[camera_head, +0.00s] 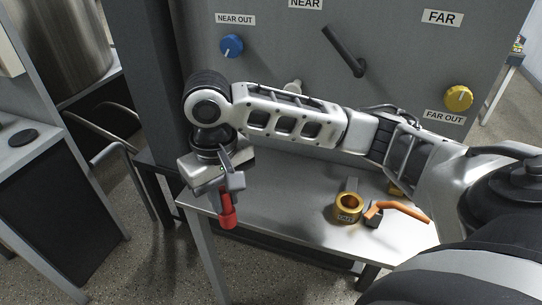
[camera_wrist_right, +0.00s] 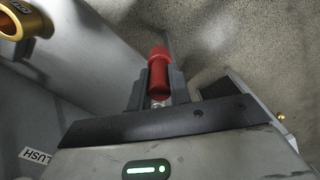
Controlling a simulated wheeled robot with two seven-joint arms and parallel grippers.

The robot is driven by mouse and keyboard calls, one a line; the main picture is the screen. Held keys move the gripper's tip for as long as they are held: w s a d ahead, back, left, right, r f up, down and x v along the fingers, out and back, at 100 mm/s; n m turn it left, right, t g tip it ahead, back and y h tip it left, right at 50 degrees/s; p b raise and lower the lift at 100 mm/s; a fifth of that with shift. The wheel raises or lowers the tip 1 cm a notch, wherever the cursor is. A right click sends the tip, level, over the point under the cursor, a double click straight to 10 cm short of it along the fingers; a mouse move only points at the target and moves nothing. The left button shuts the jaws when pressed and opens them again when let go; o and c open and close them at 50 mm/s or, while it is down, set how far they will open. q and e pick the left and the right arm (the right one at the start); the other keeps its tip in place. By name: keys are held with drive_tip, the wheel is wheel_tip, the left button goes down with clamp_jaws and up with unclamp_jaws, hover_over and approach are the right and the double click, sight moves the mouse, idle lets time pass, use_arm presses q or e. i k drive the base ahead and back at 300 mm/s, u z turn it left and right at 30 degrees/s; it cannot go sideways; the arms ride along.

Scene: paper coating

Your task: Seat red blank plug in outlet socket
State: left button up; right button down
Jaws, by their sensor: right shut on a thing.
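The red blank plug (camera_head: 228,212) is held in my right gripper (camera_head: 228,190) near the left end of the bench. In the right wrist view the red plug (camera_wrist_right: 159,72) sits between the jaws of my right gripper (camera_wrist_right: 158,92), which is shut on it. The plug hangs below the gripper in the head view. I cannot clearly make out the outlet socket; my right arm crosses in front of the lower panel. My left gripper is not in view.
The grey panel carries a blue knob (camera_head: 231,46), a dark lever (camera_head: 344,51) and a yellow knob (camera_head: 458,98). On the bench (camera_head: 289,206) stand a brass ring-shaped piece (camera_head: 348,209) and an orange-handled piece (camera_head: 402,208). The bench's middle front is clear.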

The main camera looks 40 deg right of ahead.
sight(347, 212)
drive_tip(key=u, duration=0.7)
drive_tip(key=k, duration=0.65)
drive_tip(key=z, duration=1.35)
